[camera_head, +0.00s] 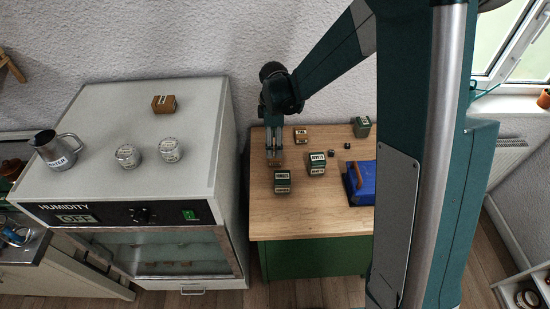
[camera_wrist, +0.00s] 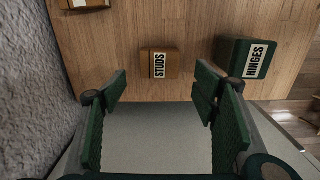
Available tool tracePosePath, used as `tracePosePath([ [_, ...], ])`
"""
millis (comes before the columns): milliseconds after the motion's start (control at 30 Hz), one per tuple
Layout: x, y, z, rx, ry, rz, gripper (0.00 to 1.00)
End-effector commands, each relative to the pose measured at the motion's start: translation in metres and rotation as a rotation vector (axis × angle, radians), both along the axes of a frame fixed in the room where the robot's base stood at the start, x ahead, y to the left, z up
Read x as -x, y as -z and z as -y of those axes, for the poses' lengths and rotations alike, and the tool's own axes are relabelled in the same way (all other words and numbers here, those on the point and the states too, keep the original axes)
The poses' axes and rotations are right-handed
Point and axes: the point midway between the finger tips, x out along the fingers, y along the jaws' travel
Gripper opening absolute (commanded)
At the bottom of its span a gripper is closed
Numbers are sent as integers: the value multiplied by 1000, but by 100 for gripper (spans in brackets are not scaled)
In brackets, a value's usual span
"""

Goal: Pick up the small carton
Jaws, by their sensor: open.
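A small brown carton labelled STUDS (camera_wrist: 155,64) lies on the wooden worktop, just beyond and between my fingertips in the wrist view. In the head view a brown carton (camera_head: 275,163) shows partly hidden at my fingertips. My gripper (camera_head: 274,157) points down over the worktop's left part. In the wrist view my gripper (camera_wrist: 162,84) has its two green fingers wide apart, with nothing between them. Another brown carton (camera_head: 301,135) sits further right, nearer the wall; it is cut off at the top left of the wrist view (camera_wrist: 85,3).
A green carton labelled HINGES (camera_wrist: 247,58) stands close on the right of the wrist view. Other green cartons (camera_head: 317,164) and a blue box (camera_head: 361,187) stand on the worktop (camera_head: 305,215). A tall pale cabinet (camera_head: 190,130) rises at left, a third brown carton (camera_head: 164,104) on top.

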Motion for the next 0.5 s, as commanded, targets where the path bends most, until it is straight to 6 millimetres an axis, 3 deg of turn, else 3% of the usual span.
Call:
tracePosePath([
  [500,0,26,1,0,1,0,60],
])
